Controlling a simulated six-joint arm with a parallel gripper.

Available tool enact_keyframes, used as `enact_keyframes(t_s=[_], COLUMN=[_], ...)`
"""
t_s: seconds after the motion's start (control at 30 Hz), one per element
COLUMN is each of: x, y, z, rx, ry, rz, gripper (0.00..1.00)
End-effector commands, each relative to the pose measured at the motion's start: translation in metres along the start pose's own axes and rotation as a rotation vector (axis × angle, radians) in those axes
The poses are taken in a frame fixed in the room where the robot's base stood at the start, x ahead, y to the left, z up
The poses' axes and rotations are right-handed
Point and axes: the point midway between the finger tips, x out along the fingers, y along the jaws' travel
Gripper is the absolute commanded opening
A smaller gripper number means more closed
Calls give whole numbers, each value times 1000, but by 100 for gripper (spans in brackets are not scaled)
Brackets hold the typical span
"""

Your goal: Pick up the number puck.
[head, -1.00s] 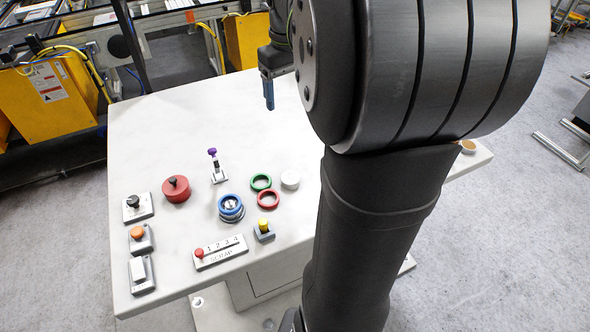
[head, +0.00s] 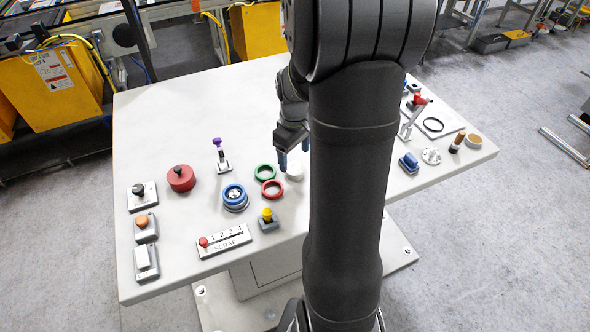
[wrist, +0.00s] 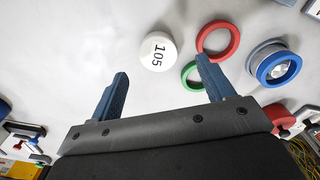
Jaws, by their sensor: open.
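The number puck (wrist: 157,51) is a white disc marked 105. In the wrist view it lies on the table ahead of my fingertips, between their lines. In the head view the puck (head: 294,172) shows beside the red and green rings, partly hidden by my arm. My gripper (wrist: 162,72) is open and empty, its two blue fingers spread apart. In the head view my gripper (head: 293,152) is just above and beyond the puck, apart from it.
A red ring (head: 272,189) and a green ring (head: 265,172) lie just left of the puck. A blue ring (head: 234,196) sits on a round base further left. A yellow-button block (head: 268,219) stands in front. The table's back left (head: 190,115) is clear.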

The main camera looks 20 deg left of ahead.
Motion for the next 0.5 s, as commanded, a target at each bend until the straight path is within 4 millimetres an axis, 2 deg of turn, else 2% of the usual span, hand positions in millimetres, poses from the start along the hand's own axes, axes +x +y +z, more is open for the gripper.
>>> enact_keyframes(t_s=[0.13, 0.33, 0.5], x=[10, 40, 54], y=[0, 2, 2], z=[0, 1, 1], rx=[0, 0, 0], ry=[0, -2, -1], rz=[0, -2, -1], gripper=[74, 74, 74])
